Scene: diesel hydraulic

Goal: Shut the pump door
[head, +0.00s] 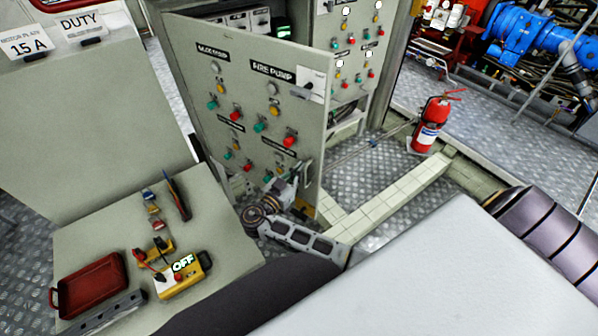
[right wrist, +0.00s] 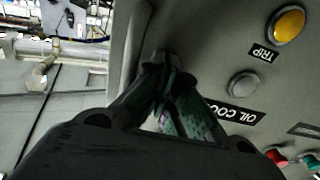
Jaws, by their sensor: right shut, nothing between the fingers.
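The pump door (head: 243,110) is a grey panel with coloured buttons and lamps and a "FIRE PUMP" label. It stands swung open from its grey cabinet (head: 183,14), whose inside shows behind its top edge. My right gripper (head: 301,172) is at the door's lower right part, near its free edge. In the right wrist view, the closed fingers (right wrist: 163,72) are empty and lie close to the door face (right wrist: 205,60), beside its edge. I cannot tell whether they touch it. My left gripper is not in view.
A grey bench (head: 105,240) at left holds a red tray (head: 90,287), a yellow box marked "OFF" (head: 181,278) and small tools. A red fire extinguisher (head: 430,125) stands to the right. Chequer-plate floor (head: 385,172) and a low pale kerb (head: 400,192) lie right of the door.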

